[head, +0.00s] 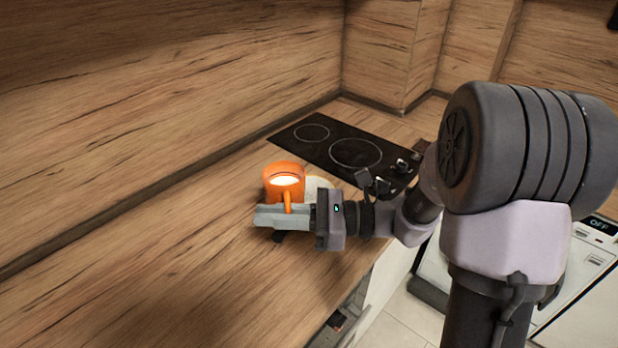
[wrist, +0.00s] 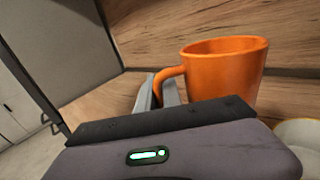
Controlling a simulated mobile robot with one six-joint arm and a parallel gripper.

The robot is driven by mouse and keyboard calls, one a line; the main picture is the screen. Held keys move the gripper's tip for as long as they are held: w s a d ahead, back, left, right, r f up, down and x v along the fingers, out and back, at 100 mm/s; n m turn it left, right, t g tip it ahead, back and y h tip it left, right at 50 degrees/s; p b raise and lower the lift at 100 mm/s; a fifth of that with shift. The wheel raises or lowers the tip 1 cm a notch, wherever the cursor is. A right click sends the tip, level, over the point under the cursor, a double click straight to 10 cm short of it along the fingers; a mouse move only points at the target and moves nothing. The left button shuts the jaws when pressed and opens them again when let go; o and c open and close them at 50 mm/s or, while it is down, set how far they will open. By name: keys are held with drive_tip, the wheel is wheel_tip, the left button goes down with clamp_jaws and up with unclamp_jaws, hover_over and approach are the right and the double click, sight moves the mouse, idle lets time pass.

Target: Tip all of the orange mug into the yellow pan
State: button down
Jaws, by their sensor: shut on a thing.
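The orange mug (head: 298,172) is near the counter's back wall in the head view, about upright, with its mouth facing up and bright, pale contents inside. My gripper (head: 270,215) is shut on the mug's handle, seen again in the wrist view (wrist: 172,84). In the wrist view, the mug (wrist: 222,75) stands beyond the fingers. I cannot tell whether its base touches the counter. A pale cream, round-edged dish (wrist: 298,132) shows partly at the right edge of the wrist view. I cannot tell whether it is the yellow pan; no clearly yellow pan shows.
A black cooktop (head: 322,150) with ring markings and knobs lies behind the mug. The wooden splashback (head: 160,95) runs along the back. The wooden counter (head: 170,275) is clear at the front left. A pale item (head: 318,184) sits just right of the mug, partly hidden.

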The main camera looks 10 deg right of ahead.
sight(300, 185)
drive_tip(key=shift+w+d+r+m+y+p, duration=0.25)
drive_tip(key=shift+w+d+m+p, duration=0.2)
drive_tip(key=shift+m, duration=0.35)
drive_tip(key=shift+w+d+r+m+y+p, duration=0.3)
drive_tip(key=shift+w+m, duration=0.25)
drive_tip(key=shift+m, duration=0.25)
drive_tip(key=shift+w+d+r+m+t+p, duration=0.25)
drive_tip(key=shift+w+r+m+p, duration=0.1)
drive_tip(key=shift+r+m+p, duration=0.15)
drive_tip(key=shift+w+d+r+m+t+p, duration=0.25)
drive_tip(key=shift+w+r+m+p, duration=0.15)
drive_tip(key=shift+m+p, duration=0.1)
drive_tip(key=shift+w+d+m+y, duration=0.45)
drive_tip(key=shift+w+m, duration=0.3)
drive_tip(key=shift+m, duration=0.25)
drive_tip(key=shift+w+d+r+m+t+p, duration=0.15)
drive_tip(key=shift+w+d+m+t+p, duration=0.25)
drive_tip(key=shift+m, duration=0.5)
drive_tip(key=shift+w+d+r+m+t+y+p, duration=0.1)
drive_tip(key=shift+w+r+m+t+y+p, duration=0.25)
drive_tip(key=shift+r+m+y+p, duration=0.45)
drive_tip(key=shift+w+d+r+y+p, duration=0.1)
drive_tip(key=shift+w+r+y+p, duration=0.1)
drive_tip(key=shift+w+y+p, duration=0.25)
